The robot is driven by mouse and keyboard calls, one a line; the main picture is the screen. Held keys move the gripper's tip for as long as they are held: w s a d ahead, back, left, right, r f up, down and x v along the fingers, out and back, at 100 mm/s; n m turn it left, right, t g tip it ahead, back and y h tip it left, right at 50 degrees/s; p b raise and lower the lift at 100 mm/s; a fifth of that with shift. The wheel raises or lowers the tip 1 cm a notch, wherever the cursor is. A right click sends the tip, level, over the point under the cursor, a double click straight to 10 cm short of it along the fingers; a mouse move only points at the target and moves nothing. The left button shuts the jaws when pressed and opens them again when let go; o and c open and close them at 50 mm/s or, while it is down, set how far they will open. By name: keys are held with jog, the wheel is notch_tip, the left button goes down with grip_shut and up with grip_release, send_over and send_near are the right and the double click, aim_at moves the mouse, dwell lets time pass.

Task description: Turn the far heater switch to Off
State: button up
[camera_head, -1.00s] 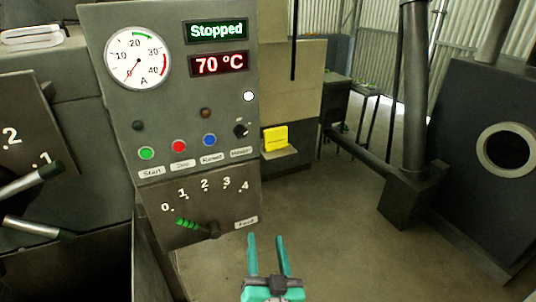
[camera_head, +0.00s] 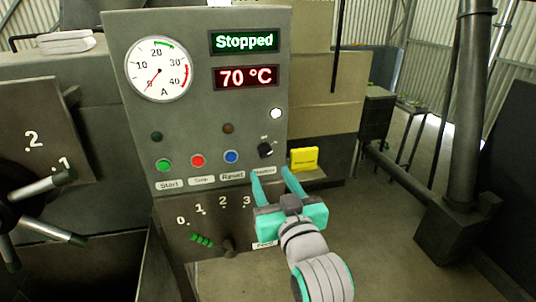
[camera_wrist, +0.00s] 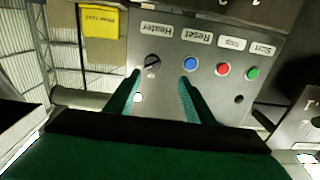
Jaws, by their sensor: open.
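The heater switch (camera_head: 265,150) is a black rotary knob on the grey control panel (camera_head: 205,110), right of the blue Reset button. Its Heater label below is partly covered by my gripper's fingers in the head view. My gripper (camera_head: 273,172) is open and empty, just below and in front of the knob, with its teal fingers pointing up towards the panel. In the wrist view the knob (camera_wrist: 152,62) shows upside down ahead of the fingertips, nearer the left finger, with the Heater label beyond it. I cannot tell the knob's exact setting.
Green (camera_head: 163,165), red (camera_head: 198,161) and blue (camera_head: 231,157) buttons sit left of the knob. A white lamp (camera_head: 276,114) is above it. A yellow card (camera_head: 304,158) stands on a ledge to the right. The green-handled feed lever (camera_head: 203,240) is below. Open floor lies to the right.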

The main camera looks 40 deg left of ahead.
aim_at(267, 155)
jog(key=x, duration=0.2)
jog(key=w+x, duration=0.1)
jog(key=x, duration=0.2)
jog(key=d+x, duration=0.1)
jog(key=x, duration=0.2)
jog(key=shift+w, duration=0.3)
jog(key=shift+w+a, duration=0.2)
jog(key=shift+a, duration=0.35)
